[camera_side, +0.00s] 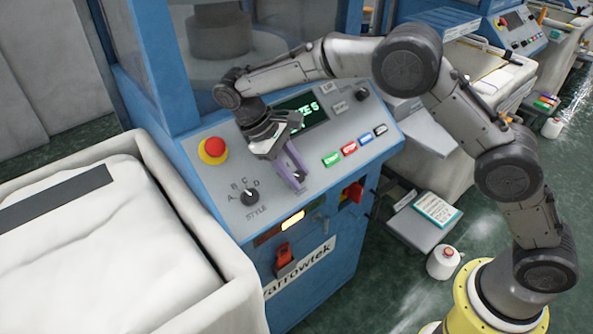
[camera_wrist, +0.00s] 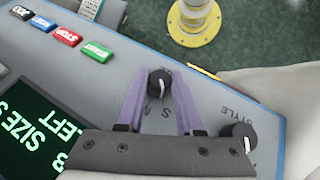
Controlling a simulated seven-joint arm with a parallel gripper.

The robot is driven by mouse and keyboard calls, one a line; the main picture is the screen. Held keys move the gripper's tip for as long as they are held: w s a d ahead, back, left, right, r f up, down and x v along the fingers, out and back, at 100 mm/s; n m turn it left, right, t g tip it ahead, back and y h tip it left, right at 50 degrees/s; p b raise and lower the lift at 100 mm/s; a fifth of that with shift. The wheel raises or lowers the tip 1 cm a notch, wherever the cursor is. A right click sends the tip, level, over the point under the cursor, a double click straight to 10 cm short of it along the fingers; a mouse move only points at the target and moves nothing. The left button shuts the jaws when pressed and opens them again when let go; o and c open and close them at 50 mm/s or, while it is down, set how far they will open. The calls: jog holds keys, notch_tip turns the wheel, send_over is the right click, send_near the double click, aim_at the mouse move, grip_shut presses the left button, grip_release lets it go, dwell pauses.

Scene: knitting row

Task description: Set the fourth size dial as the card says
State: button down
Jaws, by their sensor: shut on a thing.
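My gripper (camera_side: 291,175) reaches down onto the sloped grey control panel (camera_side: 318,170), with its purple fingers at the size dial. In the wrist view, the dark round size dial (camera_wrist: 160,83) sits between the fingertips, with a pale pointer mark. The gripper is shut on this dial. Letters S and M show on the panel beside it; other marks are covered by the fingers. The teal-edged card (camera_side: 437,208) lies on a grey shelf at the machine's right; its writing is too small to read.
The STYLE dial (camera_side: 250,197), marked A to D, is left of my gripper. A red emergency button (camera_side: 213,150) is behind it. The green-lettered screen (camera_side: 303,112) shows a size line, partly covered. Coloured buttons (camera_side: 349,148) line the panel's right. A fabric bin (camera_side: 150,150) stands left.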

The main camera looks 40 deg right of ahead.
jog(key=shift+n+h, duration=0.4)
jog(key=shift+t, duration=0.3)
jog(key=c, duration=0.6)
grip_release()
jog(key=shift+o, duration=0.2)
jog(key=v, duration=0.7)
jog(key=shift+a+r, duration=0.15)
jog(key=shift+a, duration=0.15)
